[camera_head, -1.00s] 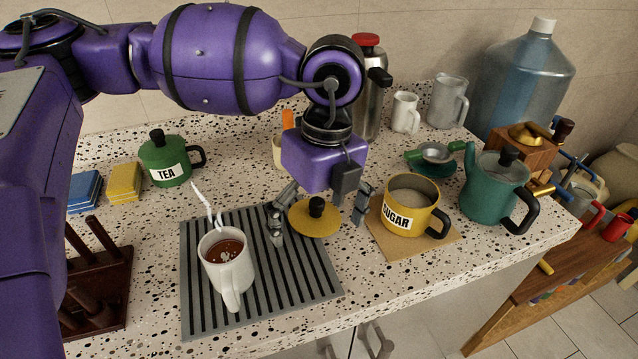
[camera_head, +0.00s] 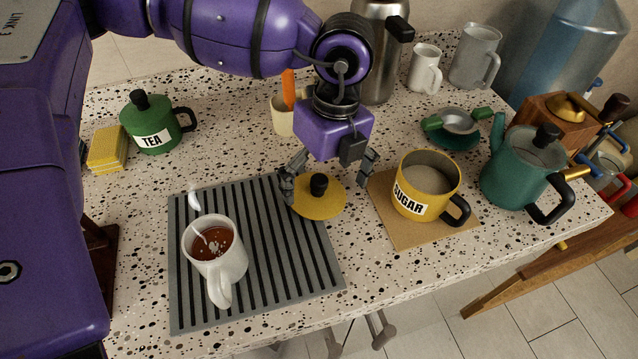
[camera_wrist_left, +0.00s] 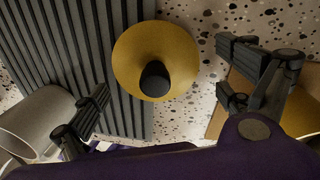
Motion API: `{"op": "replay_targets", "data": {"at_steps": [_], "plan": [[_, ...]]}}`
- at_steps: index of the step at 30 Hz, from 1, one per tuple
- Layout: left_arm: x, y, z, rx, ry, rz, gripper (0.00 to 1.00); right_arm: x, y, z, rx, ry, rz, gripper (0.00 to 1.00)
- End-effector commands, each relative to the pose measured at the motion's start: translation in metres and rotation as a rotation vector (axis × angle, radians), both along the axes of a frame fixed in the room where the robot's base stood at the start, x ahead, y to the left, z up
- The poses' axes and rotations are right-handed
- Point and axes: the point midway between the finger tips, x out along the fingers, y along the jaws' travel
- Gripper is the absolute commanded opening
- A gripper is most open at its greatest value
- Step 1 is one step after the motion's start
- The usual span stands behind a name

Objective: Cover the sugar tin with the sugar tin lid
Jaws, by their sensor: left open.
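The yellow sugar tin lid (camera_head: 318,203) with a black knob lies at the right edge of the striped grey mat. The yellow sugar tin (camera_head: 426,187), marked SUGAR, stands uncovered to its right on a tan board, filled with pale contents. My left gripper (camera_head: 328,182) is open above the lid, its fingers on either side of the knob. In the left wrist view the lid (camera_wrist_left: 155,60) shows whole between the spread fingers (camera_wrist_left: 165,95), with no finger closed on it. Part of the tin (camera_wrist_left: 302,115) shows at the right edge there. My right gripper is not in view.
A white mug (camera_head: 217,262) of brown drink stands on the striped mat (camera_head: 283,282), left of the lid. A green teapot (camera_head: 525,170) stands right of the tin. The counter's front strip is mostly clear.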

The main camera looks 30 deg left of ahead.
Motion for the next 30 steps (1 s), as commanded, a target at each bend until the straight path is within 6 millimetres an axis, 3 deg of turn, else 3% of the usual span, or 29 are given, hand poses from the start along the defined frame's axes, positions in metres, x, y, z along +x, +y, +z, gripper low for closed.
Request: {"op": "replay_targets", "data": {"at_steps": [4, 11, 22, 30], "plan": [[-0.002, 0.001, -0.014, 0.0, 0.002, 0.002, 0.95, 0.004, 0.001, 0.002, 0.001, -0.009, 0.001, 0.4], [-0.003, 0.001, -0.016, -0.001, 0.003, 0.003, 0.95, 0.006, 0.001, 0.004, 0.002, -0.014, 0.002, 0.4], [-0.003, 0.001, -0.016, 0.0, 0.003, 0.003, 0.48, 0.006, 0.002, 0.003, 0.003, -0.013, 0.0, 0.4], [-0.004, 0.001, -0.017, -0.001, 0.007, 0.002, 0.41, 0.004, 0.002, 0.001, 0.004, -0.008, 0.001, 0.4]]}}
